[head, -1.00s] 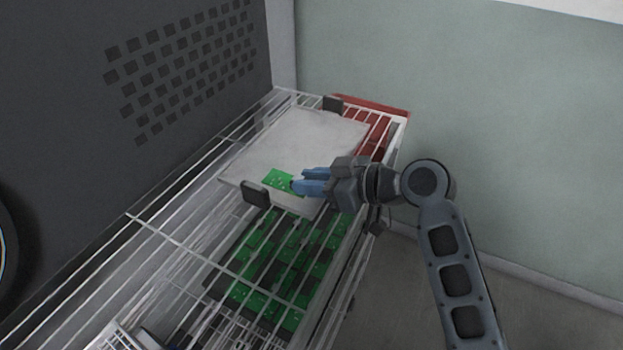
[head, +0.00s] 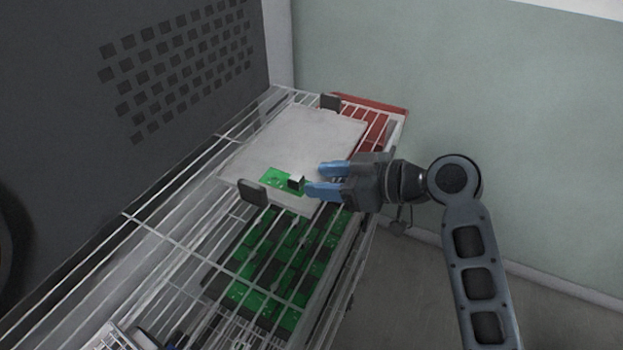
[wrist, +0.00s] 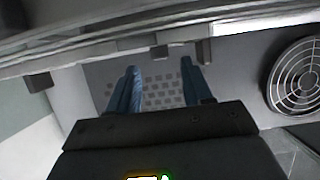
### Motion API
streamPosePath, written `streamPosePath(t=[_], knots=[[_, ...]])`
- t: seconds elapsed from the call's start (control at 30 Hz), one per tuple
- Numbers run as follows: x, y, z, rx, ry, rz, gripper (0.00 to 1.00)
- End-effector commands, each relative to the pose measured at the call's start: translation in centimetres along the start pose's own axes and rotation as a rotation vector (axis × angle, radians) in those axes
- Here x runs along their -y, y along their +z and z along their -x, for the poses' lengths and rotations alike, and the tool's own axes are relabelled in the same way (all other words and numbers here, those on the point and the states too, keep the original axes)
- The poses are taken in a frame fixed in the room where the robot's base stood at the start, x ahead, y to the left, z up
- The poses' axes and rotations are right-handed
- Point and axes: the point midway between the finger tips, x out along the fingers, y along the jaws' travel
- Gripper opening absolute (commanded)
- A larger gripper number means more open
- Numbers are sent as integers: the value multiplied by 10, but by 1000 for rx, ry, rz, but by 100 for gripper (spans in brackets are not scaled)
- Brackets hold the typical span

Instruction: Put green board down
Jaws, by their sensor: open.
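The green board (head: 279,180) lies on a light grey plate (head: 300,140) on the wire rack, near the plate's front edge. A small block with a white top and dark side (head: 296,182) is at the board's right end. My gripper (head: 314,180) has blue fingers, spread apart and empty, just right of the board and apart from it. In the wrist view the two blue fingers (wrist: 160,82) also stand apart with nothing between them. The board cannot be made out in the wrist view.
The wire rack (head: 180,232) has dark clips (head: 252,193) at the plate's edges. Several green boards (head: 270,265) lie below the wires. A red bin (head: 375,125) is behind the plate. A dark perforated panel (head: 180,60) stands left. A round fan (wrist: 296,77) shows in the wrist view.

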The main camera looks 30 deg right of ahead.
Motion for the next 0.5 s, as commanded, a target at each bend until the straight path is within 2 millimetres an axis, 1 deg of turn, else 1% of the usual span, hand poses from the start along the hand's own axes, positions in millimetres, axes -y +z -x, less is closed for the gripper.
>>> streamPosePath(t=[0.03,0.1,0.3,0.4,0.5], knots=[[-1,1,11,-2,3,0,50],[-1,1,26,-1,4,1,50],[-1,1,62,-1,3,-1,50],[-1,0,73,0,1,-1,50],[0,0,80,0,0,-1,50]])
